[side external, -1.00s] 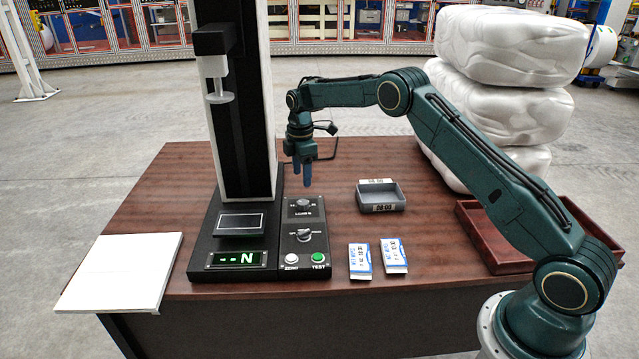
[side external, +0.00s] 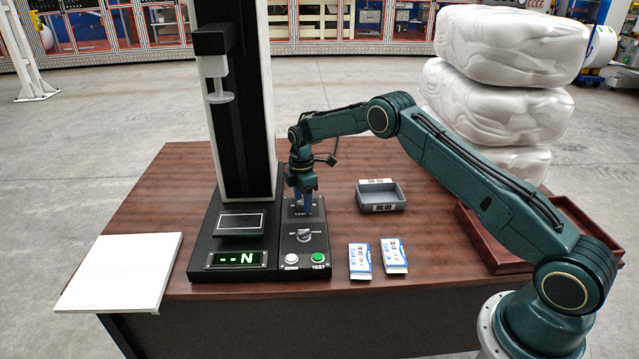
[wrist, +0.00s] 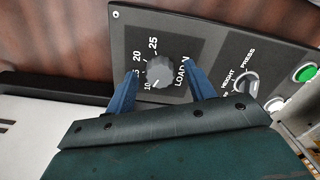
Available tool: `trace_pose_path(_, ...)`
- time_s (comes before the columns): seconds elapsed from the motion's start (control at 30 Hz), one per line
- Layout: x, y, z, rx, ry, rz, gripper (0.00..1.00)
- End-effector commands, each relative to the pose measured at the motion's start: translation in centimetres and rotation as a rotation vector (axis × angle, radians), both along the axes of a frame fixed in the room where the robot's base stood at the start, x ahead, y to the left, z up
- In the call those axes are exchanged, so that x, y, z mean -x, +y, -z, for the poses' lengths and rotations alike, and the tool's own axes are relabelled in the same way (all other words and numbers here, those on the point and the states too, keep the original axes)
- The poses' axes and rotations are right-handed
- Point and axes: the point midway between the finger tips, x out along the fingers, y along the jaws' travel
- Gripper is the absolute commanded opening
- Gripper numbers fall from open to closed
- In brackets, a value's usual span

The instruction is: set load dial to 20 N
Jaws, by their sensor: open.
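The load dial (wrist: 159,71) is a grey ribbed knob on the dark control panel, marked LOAD N, with 10, 20 and 25 readable around it in the wrist view. Its pointer seems to face near the 10 side, but I cannot tell exactly. My gripper (wrist: 163,88) is open, with one blue finger on either side of the dial and visible gaps to it. In the side view my gripper (side external: 303,208) points down over the dial and hides most of it. The green display (side external: 237,259) shows dashes and N.
A second knob (side external: 304,236), marked HEIGHT and PRESS, sits below the load dial, with a white ZERO button (side external: 291,259) and green TEST button (side external: 318,257). The tester column (side external: 240,110) stands close left. A grey tray (side external: 381,196) and two small boxes (side external: 378,257) lie right.

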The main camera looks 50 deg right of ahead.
Motion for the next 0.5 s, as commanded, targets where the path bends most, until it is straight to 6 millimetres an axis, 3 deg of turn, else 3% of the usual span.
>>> trace_pose_path(0.07,0.0,0.0,0.0,0.0,0.0,0.0,0.54)
trace_pose_path(0.3,0.01,0.0,-0.01,0.0,0.0,0.0,0.09)
trace_pose_path(0.5,0.01,0.0,-0.03,0.0,0.001,0.005,0.09)
